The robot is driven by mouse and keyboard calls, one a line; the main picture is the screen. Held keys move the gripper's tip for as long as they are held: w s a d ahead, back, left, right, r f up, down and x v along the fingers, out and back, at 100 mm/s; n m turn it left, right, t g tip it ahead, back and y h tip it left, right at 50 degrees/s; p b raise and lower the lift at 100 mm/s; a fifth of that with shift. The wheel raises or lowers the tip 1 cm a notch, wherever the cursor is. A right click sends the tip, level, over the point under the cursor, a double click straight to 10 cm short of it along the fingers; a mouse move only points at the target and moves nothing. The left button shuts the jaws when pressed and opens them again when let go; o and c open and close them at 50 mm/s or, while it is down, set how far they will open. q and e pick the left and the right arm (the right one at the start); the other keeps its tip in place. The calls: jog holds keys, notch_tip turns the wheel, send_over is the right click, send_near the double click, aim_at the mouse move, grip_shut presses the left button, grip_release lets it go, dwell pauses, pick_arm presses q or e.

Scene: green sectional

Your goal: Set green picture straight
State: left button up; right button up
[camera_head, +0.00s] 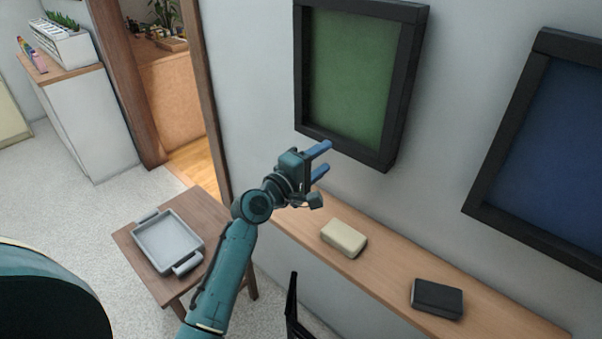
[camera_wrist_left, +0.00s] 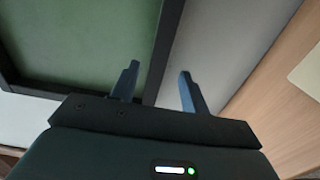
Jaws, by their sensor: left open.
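The green picture (camera_head: 352,72) hangs on the grey wall in a thick black frame. I cannot tell for sure from this angle whether it is tilted. My left gripper (camera_head: 325,157) is open and empty, just below the picture's lower frame bar, with its blue fingers pointing right. In the left wrist view, the green picture (camera_wrist_left: 80,40) fills the upper left. There the left gripper's fingers (camera_wrist_left: 158,72) stand apart, with a dark frame bar (camera_wrist_left: 166,45) beyond and between them. I cannot tell whether they touch it. My right gripper is not in view.
A blue picture (camera_head: 555,150) hangs to the right. A wooden shelf (camera_head: 390,281) below carries a cream box (camera_head: 344,238) and a black box (camera_head: 437,298). A small table (camera_head: 207,213) with a grey tray (camera_head: 168,242) stands at left. A thin black object (camera_head: 292,305) shows at the bottom.

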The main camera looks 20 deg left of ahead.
pick_arm(q)
jog(key=v, duration=0.7)
jog(key=shift+s+b, duration=0.2)
jog(key=shift+b, duration=0.1)
jog(key=s+d+f+m+g+y, duration=0.1)
jog(key=s+d+f+m+g, duration=0.2)
jog(key=s+f+m, duration=0.5)
jog(key=s+d+f+m+g+y, duration=0.1)
jog(key=s+d+f+m+g, duration=0.2)
jog(key=s+f+m, duration=0.6)
jog(key=s+f, duration=0.5)
jog(key=f, duration=0.1)
jog(key=shift+d+y, duration=0.35)
jog(key=shift+y, duration=0.05)
jog(key=shift+w, duration=0.1)
